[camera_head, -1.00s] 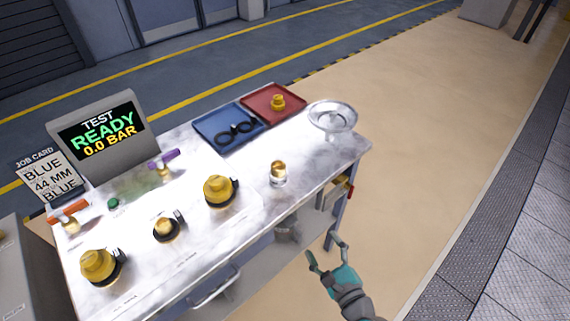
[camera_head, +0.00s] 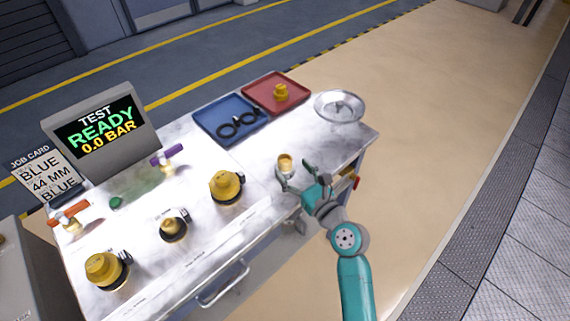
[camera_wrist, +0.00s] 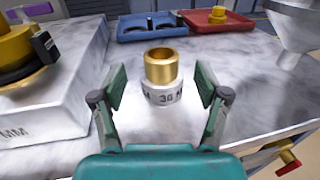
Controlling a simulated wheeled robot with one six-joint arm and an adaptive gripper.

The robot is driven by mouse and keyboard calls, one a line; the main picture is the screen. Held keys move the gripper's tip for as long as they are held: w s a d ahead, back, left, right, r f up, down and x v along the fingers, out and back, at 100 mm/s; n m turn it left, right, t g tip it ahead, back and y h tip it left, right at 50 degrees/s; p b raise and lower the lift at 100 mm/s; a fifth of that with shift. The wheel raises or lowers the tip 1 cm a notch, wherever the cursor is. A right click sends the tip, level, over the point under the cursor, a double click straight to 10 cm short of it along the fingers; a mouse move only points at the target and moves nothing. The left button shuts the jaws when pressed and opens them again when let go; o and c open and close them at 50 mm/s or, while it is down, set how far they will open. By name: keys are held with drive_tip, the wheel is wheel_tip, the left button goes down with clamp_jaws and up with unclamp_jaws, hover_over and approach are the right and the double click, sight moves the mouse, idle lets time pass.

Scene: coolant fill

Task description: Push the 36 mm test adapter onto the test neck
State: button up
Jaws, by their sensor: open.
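A brass cylinder with a white collar printed "36", by its marking the 36 mm test adapter (camera_head: 285,162), stands upright near the front right of the marbled worktop. In the wrist view the adapter (camera_wrist: 161,70) is centred ahead, between the finger lines. My gripper (camera_head: 294,175) is open at the worktop's front edge, close to the adapter. In the wrist view its two fingers (camera_wrist: 160,88) are spread to either side of the adapter, with gaps showing. I cannot tell for sure which fitting is the test neck.
Yellow fittings with black clips (camera_head: 226,187) stand on a raised panel at left, near the test display (camera_head: 98,135). A red-handled valve (camera_wrist: 288,160) sits below the right edge.

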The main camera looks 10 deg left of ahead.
sight(289, 164)
drive_tip(key=shift+x, duration=2.6)
drive_tip(key=c, duration=1.3)
